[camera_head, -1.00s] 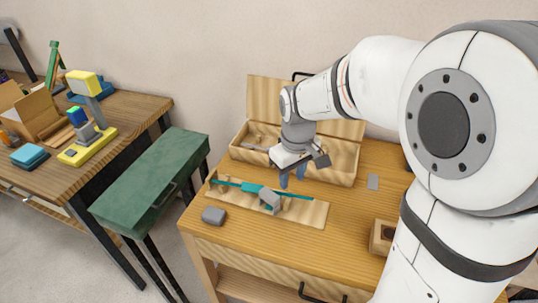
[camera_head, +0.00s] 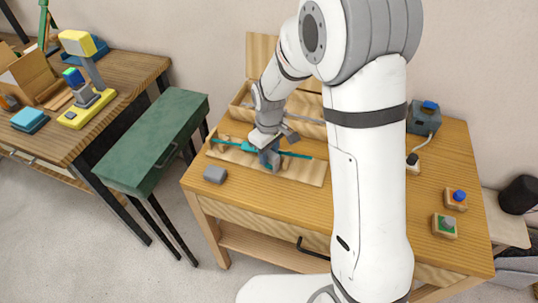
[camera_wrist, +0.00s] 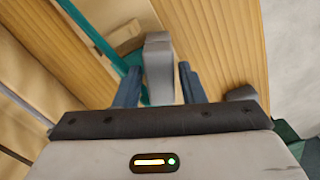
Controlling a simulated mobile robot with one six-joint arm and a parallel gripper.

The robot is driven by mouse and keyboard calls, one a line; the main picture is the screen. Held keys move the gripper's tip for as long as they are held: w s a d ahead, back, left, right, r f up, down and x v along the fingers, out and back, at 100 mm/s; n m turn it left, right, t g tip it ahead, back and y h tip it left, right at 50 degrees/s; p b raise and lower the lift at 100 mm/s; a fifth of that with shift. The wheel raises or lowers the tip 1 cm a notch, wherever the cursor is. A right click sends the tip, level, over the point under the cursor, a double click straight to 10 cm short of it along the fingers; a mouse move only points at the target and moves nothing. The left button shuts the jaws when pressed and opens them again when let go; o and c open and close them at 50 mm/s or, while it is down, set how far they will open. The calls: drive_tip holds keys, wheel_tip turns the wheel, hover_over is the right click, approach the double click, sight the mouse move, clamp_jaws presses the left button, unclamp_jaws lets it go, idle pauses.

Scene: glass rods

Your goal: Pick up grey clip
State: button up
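The grey clip (camera_wrist: 158,68) shows in the wrist view between the two blue-grey fingers of my gripper (camera_wrist: 160,88). Narrow gaps show on both sides of it, so the fingers are open around it and not closed on it. In the head view my gripper (camera_head: 269,161) is low over the wooden rod board (camera_head: 308,172), by the teal rod (camera_head: 295,155). There the fingers and wrist largely hide the clip. A teal piece (camera_head: 248,146) sits on the rod just left of the gripper.
A grey block (camera_head: 215,174) lies on the table left of the board. A wooden box (camera_head: 310,128) stands behind. Two button boxes (camera_head: 455,199), (camera_head: 445,226) and a grey device (camera_head: 423,118) are at the right. A green side table (camera_head: 150,145) stands left.

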drive_tip(key=shift+f, duration=0.1)
drive_tip(key=shift+c, duration=0.2)
clamp_jaws()
